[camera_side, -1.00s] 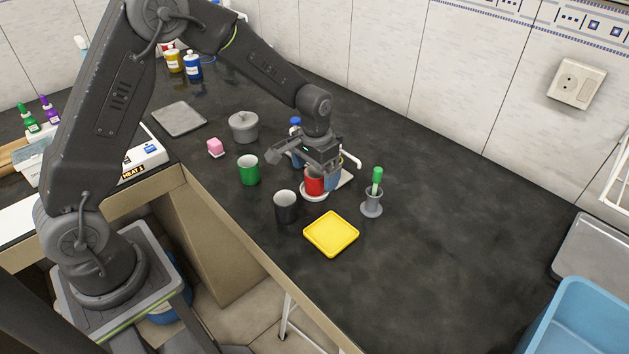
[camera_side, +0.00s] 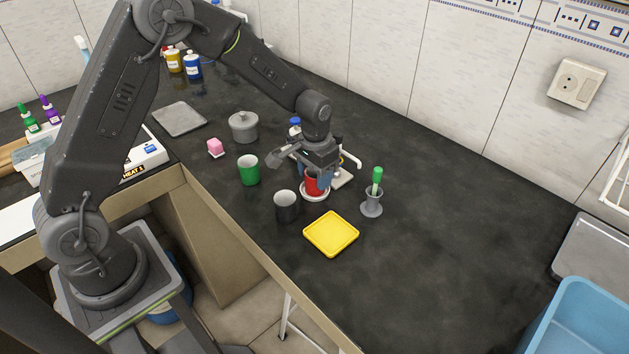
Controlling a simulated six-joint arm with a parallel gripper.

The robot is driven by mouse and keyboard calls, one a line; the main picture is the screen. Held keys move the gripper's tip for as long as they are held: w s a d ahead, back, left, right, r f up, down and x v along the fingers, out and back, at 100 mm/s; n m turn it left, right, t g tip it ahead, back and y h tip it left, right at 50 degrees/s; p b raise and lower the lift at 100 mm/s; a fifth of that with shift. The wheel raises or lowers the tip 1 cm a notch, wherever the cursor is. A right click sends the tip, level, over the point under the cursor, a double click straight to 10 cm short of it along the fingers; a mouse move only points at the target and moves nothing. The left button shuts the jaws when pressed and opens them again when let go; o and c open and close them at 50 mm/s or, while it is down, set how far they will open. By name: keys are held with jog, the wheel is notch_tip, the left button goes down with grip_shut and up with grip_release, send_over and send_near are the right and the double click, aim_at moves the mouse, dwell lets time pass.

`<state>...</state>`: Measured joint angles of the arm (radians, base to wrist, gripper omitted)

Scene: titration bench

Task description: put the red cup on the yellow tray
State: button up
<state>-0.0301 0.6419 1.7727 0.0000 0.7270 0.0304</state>
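The red cup (camera_side: 312,187) stands upright on a small white saucer (camera_side: 316,198) in the middle of the bench. I cannot tell whether the fingers press on the cup. The yellow tray (camera_side: 331,234) lies flat and empty in front of the saucer, toward the bench's front edge.
A dark grey cup (camera_side: 286,207) stands close to the left of the saucer, and a green cup (camera_side: 248,170) farther left. A grey holder (camera_side: 372,204) with a green-topped item stands at the right. A white stand (camera_side: 350,160) is behind my gripper. Right of the holder the bench is clear.

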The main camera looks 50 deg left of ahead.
jog(key=shift+c, duration=1.4)
jog(key=shift+r, duration=2.5)
jog(key=shift+s+d+f, duration=0.5)
jog(key=shift+s+d, duration=0.6)
jog(key=shift+d, duration=0.9)
jog(key=shift+s+d+f, duration=0.5)
jog(key=shift+s+d, duration=0.55)
jog(key=shift+d, duration=0.95)
jog(key=shift+s+d+f, duration=0.5)
jog(key=shift+s+d, duration=0.6)
jog(key=shift+d, duration=0.9)
